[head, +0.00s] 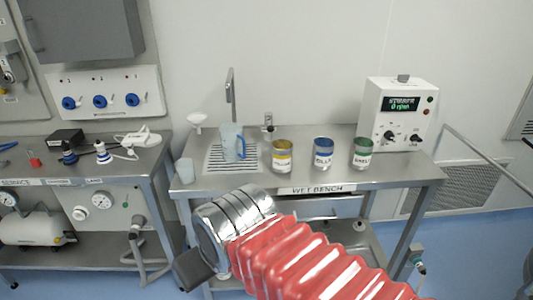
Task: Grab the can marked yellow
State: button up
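The can with the yellow band (281,156) stands upright on the metal wet bench, in the middle of the head view. A can with a blue band (323,153) and a can with a green band (362,153) stand to its right in a row. My arm, in a red bellows sleeve, reaches in from the lower right in front of the bench. Its metal end and a dark block that looks like part of my gripper (193,269) are at lower left, below and apart from the cans. The fingertips cannot be made out.
On the wet bench (402,173), a blue jug (231,142) and a tap stand left of the yellow can. A clear cup (185,170) is near the left edge. A stirrer box (397,112) stands at the right back. A service bench (80,171) is at left.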

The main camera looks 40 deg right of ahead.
aim_at(282, 156)
jog(key=z, duration=0.25)
jog(key=i, duration=1.05)
jog(key=z, duration=0.35)
